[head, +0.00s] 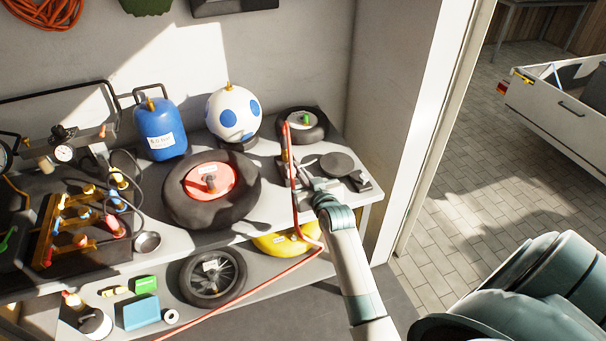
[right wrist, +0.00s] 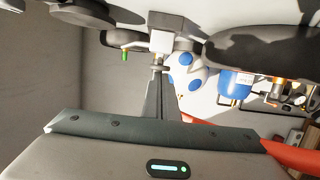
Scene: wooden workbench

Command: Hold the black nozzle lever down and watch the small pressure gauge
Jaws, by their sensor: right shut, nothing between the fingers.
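The black nozzle lever cannot be told apart with certainty. A red hose (head: 292,190) rises beside my right gripper (head: 296,172), its upper end near the small wheel. The right gripper reaches over the right part of the bench, and its fingers are shut with nothing between them. In the right wrist view the narrow closed fingers (right wrist: 157,75) point at a grey block (right wrist: 174,33); whether they touch it cannot be told. The small pressure gauge (head: 64,153) has a white dial and stands at the bench's left; its reading is too small to make out. My left gripper is out of view.
A large black tyre with a red hub (head: 207,185), a blue tank (head: 160,128), a white ball with blue spots (head: 233,112) and a small wheel (head: 303,125) crowd the bench. A dark round disc (head: 336,164) lies right of the gripper. The lower shelf holds another wheel (head: 212,277).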

